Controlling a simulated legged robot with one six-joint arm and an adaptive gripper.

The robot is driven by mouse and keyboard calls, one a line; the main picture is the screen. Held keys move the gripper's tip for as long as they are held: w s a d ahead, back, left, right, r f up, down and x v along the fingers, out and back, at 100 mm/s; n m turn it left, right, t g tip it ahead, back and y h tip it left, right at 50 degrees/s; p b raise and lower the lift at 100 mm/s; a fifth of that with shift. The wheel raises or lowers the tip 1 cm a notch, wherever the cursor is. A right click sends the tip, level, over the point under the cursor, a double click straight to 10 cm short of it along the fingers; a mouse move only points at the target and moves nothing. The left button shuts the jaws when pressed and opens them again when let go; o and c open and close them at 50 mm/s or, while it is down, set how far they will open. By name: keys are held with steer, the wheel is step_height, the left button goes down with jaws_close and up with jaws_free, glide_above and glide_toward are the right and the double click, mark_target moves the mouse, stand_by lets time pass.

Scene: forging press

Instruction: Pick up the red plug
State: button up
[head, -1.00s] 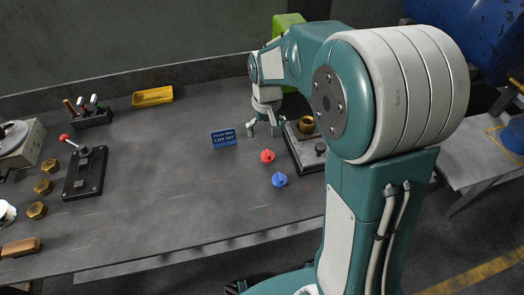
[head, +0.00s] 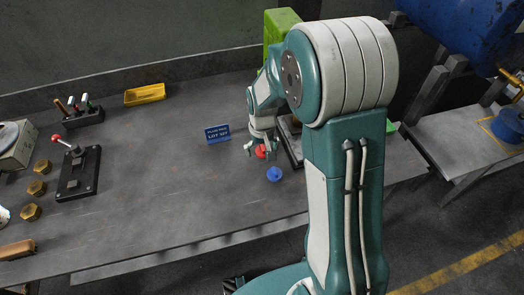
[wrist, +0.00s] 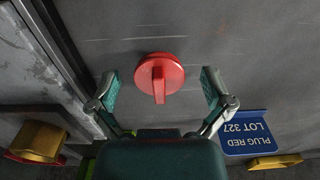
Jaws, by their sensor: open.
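The red plug (head: 261,151) is a round disc with a raised grip bar. It sits on the grey table beside the blue plug (head: 274,174). In the wrist view the red plug (wrist: 160,77) lies centred just ahead of my open fingers, with the bar pointing toward my palm. My gripper (head: 260,150) is above and around the red plug in the head view, partly covering it. In the wrist view my gripper (wrist: 160,92) has one finger on each side of the plug, with visible gaps. Whether the fingertips reach the table is unclear.
A blue sign (wrist: 247,132) reading "PLUG RED LOT 327" stands near the right finger. A dark plate fixture (head: 290,140) with a brass part (wrist: 36,140) is close on the other side. A yellow tray (head: 145,94) lies farther back. The table's middle-left is clear.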

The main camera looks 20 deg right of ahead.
steer(key=c, duration=0.8)
steer(key=shift+r, duration=0.15)
